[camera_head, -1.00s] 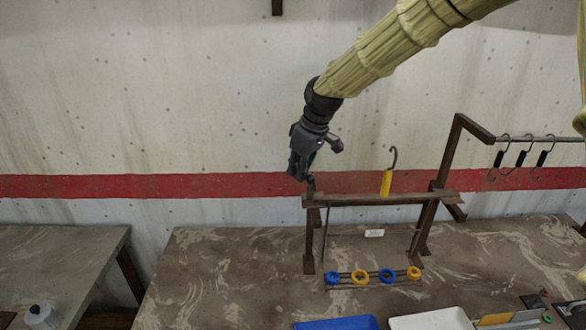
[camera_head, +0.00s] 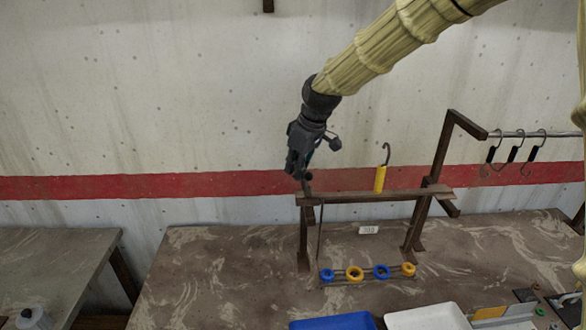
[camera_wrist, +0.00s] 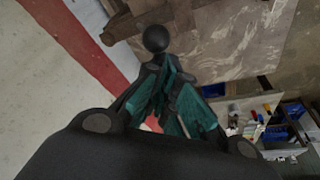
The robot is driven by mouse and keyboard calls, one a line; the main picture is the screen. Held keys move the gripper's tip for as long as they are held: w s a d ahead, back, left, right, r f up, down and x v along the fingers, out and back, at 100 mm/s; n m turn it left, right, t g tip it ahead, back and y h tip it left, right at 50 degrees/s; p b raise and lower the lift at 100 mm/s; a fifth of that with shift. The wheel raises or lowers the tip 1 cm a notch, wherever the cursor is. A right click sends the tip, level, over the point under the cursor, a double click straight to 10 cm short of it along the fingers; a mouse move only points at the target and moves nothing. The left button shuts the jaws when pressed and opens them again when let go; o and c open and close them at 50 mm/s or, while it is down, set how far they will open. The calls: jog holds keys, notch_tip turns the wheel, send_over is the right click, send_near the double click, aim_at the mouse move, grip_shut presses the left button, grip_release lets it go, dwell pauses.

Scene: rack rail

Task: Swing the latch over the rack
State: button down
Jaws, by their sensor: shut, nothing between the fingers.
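A dark wooden rack frame (camera_head: 375,197) stands on the brown table, with a crossbeam between two posts. A round black knob (camera_wrist: 156,38) shows just past my fingertips in the wrist view. It also shows as a small dark ball (camera_head: 306,176) near the left end of the beam in the head view. My gripper (camera_head: 297,168) is shut and empty beside this knob; whether they touch I cannot tell. A yellow piece with a dark hook (camera_head: 380,178) stands upright at the beam. A thin dark rod (camera_head: 320,235) hangs below the beam's left end. Which part is the latch is unclear.
Blue and yellow rings (camera_head: 354,273) sit in a row on a low rail under the frame. Several black hooks (camera_head: 514,152) hang from a bar at right. A blue tray (camera_head: 333,321) and a white tray (camera_head: 427,318) lie in front. The table's left part (camera_head: 215,270) is clear.

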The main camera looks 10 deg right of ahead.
jog(key=shift+f, duration=0.15)
notch_tip(320, 180, up, 9)
jog(key=b, duration=0.3)
jog(key=shift+w+a+b, duration=0.15)
jog(key=shift+a+b, duration=0.2)
jog(key=shift+b, duration=0.05)
jog(key=shift+a, duration=0.1)
dwell(0.3)
